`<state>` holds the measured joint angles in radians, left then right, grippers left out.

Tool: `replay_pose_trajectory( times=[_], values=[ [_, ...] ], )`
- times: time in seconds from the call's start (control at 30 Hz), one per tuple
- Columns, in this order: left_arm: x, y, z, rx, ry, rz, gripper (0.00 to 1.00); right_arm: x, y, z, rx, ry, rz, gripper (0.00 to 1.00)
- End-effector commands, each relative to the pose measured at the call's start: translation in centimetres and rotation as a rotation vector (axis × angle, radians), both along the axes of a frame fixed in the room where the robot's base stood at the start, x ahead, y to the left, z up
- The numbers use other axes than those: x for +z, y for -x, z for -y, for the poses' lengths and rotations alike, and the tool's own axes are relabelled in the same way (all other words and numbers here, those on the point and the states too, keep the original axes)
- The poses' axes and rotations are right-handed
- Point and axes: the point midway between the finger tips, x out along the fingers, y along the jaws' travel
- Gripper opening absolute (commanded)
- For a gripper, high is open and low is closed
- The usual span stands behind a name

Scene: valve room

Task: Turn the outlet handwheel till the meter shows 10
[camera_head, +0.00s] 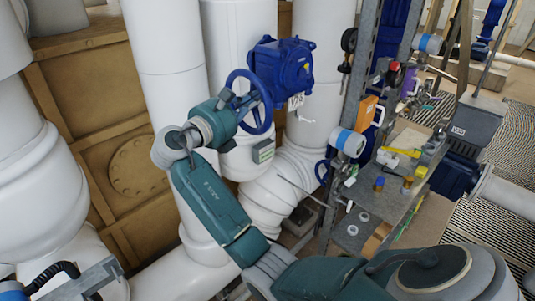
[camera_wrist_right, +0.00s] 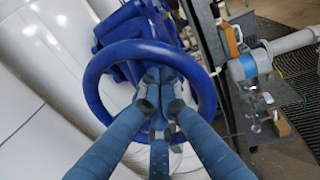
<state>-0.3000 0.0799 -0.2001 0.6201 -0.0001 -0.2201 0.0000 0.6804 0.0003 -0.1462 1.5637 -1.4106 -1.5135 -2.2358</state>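The blue handwheel (camera_head: 268,114) stands upright on the blue valve actuator (camera_head: 283,68), in front of white pipes. In the right wrist view the handwheel (camera_wrist_right: 92,83) fills the middle. My right gripper (camera_head: 238,98) reaches it from the left. In the right wrist view the fingers of my right gripper (camera_wrist_right: 161,80) are drawn together at the wheel's centre, inside the rim. They hide the hub, and the exact contact is hidden. A small grey box with a greenish display (camera_head: 264,151), likely the meter, sits just below the wheel; its reading is too small to read.
A metal rack (camera_head: 350,100) with blue-and-white instruments (camera_head: 347,141) and a cluttered shelf (camera_head: 405,185) stands close to the right of the valve. Large white pipes (camera_head: 165,60) and a brown panelled wall (camera_head: 90,95) are to the left.

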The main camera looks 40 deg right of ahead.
Motion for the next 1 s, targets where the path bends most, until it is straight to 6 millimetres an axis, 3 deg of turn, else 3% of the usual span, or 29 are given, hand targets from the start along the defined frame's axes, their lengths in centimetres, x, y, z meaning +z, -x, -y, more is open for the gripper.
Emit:
replay_pose_trajectory(
  times=[0.43, 1.0],
  values=[
    [0.5, 0.0, 0.0, 0.0, 0.0, 0.0, 0.87, 1.1, -1.2, -0.2, 0.004, 0.001, 0.001, 0.0],
    [0.5, 0.0, 0.0, 0.0, 0.0, 0.0, 0.87, -0.6, 0.1, -0.6, 0.003, -0.002, -0.001, 0.0]
  ],
)
